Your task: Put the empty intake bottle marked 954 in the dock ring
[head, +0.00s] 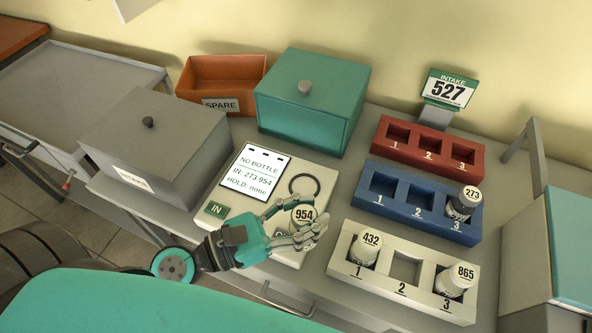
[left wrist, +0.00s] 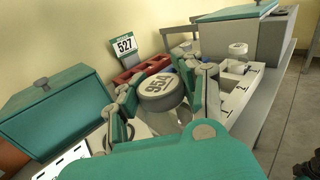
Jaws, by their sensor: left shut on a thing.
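The bottle marked 954 (head: 304,214) shows its pale round lid with the number in the head view, and the lid is close up in the left wrist view (left wrist: 160,91). My left gripper (head: 296,236) is shut on it; the fingers lie on both sides of it, also in the left wrist view (left wrist: 160,98). The dark dock ring (head: 291,183) is on the pale dock panel (head: 208,222), just behind the bottle in the head view. The bottle's body is mostly hidden, so I cannot tell its height above the panel.
The dock screen (head: 256,172) reads "NO BOTTLE, IN: 273 954, HOLD: none". Right are red (head: 422,164), blue (head: 408,208) and white (head: 400,290) racks; bottle 273 (head: 462,204) is in blue slot 3, 432 (head: 366,248) and 865 (head: 456,280) in white slots 1 and 3.

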